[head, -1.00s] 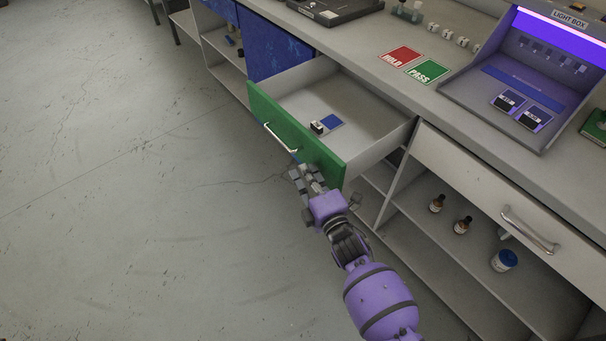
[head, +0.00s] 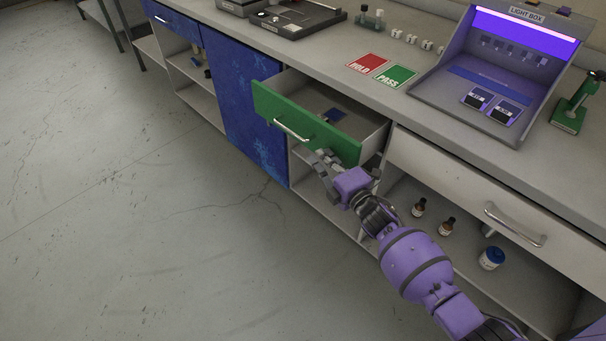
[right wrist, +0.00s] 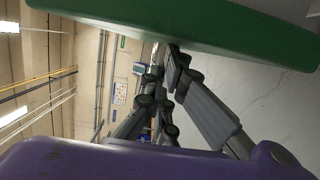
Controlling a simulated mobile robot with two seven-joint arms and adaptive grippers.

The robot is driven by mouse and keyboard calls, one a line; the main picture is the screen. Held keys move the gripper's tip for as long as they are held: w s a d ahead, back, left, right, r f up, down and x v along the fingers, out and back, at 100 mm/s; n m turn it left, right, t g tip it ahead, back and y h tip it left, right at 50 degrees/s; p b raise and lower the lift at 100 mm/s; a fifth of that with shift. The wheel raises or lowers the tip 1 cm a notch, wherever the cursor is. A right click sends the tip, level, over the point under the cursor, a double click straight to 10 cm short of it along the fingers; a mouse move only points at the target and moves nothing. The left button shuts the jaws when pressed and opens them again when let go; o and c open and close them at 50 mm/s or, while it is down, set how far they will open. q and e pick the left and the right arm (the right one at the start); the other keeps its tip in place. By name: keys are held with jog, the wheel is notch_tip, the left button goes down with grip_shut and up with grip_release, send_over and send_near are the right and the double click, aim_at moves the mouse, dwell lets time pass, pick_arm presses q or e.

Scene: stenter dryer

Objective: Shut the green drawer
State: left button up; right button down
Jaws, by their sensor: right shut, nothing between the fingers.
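The green drawer (head: 305,121) stands part way out of the counter, with a silver handle (head: 292,129) on its front. My right gripper (head: 322,163) is shut and empty, at the lower right part of the green front. In the right wrist view the fingers (right wrist: 172,60) reach up to the green panel (right wrist: 200,30), close to or touching it. My left gripper is not in view.
A white drawer with a bar handle (head: 515,224) is shut to the right. Below it, an open shelf holds brown bottles (head: 419,207) and a blue-lidded jar (head: 491,258). A blue door (head: 240,100) is at the left. The floor in front is clear.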

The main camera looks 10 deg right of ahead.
aim_at(341, 145)
jog(key=w+d, duration=0.1)
jog(key=d, duration=0.1)
jog(key=w+d+b, duration=0.1)
jog(key=w+d, duration=0.1)
jog(key=w+d+b, duration=0.1)
jog(key=d, duration=0.1)
jog(key=shift+w+d+f, duration=0.15)
jog(key=shift+w+d, duration=0.05)
jog(key=shift+w, duration=0.05)
jog(key=shift+w+d+b, duration=0.45)
jog(key=shift+d, duration=0.05)
